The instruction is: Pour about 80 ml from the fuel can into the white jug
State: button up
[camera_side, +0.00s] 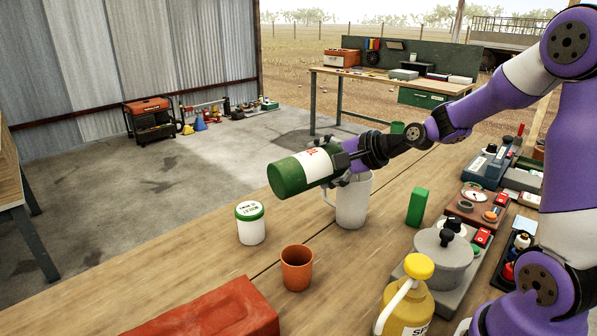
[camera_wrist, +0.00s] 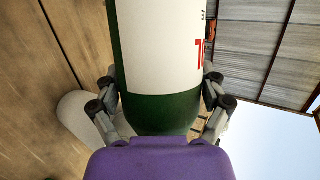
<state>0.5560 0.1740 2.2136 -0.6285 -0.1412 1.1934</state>
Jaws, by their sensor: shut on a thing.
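The fuel can (camera_side: 288,177), a green cylinder with a white label and red lettering, is held in the air by my gripper (camera_side: 345,163). It lies nearly on its side, its left end a little lower. The wrist view shows the can (camera_wrist: 155,110) between my two fingers (camera_wrist: 160,98). The white jug (camera_side: 352,205) stands upright on the bench, handle to the left. The can and my gripper overlap its rim in the side view. Part of the jug (camera_wrist: 75,112) shows in the wrist view. The can's opening, any liquid stream and the jug's inside are not visible.
An orange cup (camera_side: 297,268) and a white tub with a green lid (camera_side: 250,225) stand left of the jug. A green block (camera_side: 417,207), a grey pot (camera_side: 440,262) and a yellow pump can (camera_side: 408,305) stand to the right. A red case (camera_side: 215,312) lies in front.

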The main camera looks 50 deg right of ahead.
jog(key=shift+w+a+r, duration=0.1)
jog(key=shift+w+a, duration=0.05)
jog(key=shift+a, duration=0.25)
jog(key=shift+r, duration=0.15)
dwell(1.8)
jog(key=shift+w+a+f+n+g+h, duration=0.1)
jog(key=shift+a+f+n+g+h, duration=0.05)
jog(key=shift+a+f+n+h, duration=0.3)
jog(key=shift+a+f+n+g+h, duration=0.15)
jog(key=shift+a+f+n+h, duration=0.2)
jog(key=shift+f, duration=0.3)
jog(key=shift+d+h, duration=0.15)
jog(key=shift+h, duration=0.15)
jog(key=shift+r, duration=0.1)
dwell(0.9)
